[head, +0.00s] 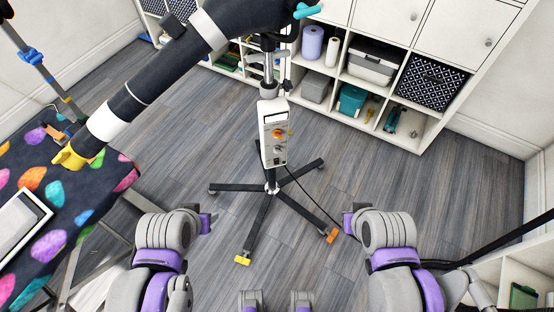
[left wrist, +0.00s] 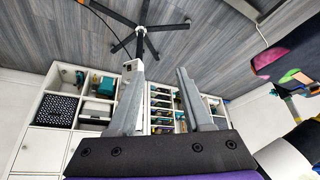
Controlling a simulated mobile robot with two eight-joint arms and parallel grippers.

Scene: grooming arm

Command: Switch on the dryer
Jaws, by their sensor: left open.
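The dryer is a stand unit. Its white control box (head: 265,150) is on the pole in the middle of the head view, with an orange switch (head: 278,133) and a dark knob below it on its face. A thick black hose (head: 158,75) with white bands runs from the top to a yellow nozzle (head: 70,158) at left. My left gripper (left wrist: 158,68) is open and empty in the left wrist view. The box also shows there (left wrist: 128,69), partly hidden behind one finger and apart from it as far as I can tell.
The stand's black legs (head: 225,187) spread over the grey floor, and a black cable runs from the box. A spotted grooming table (head: 105,178) with a white tray (head: 37,212) is at left. White shelves (head: 400,140) line the back. Floor right of the stand is clear.

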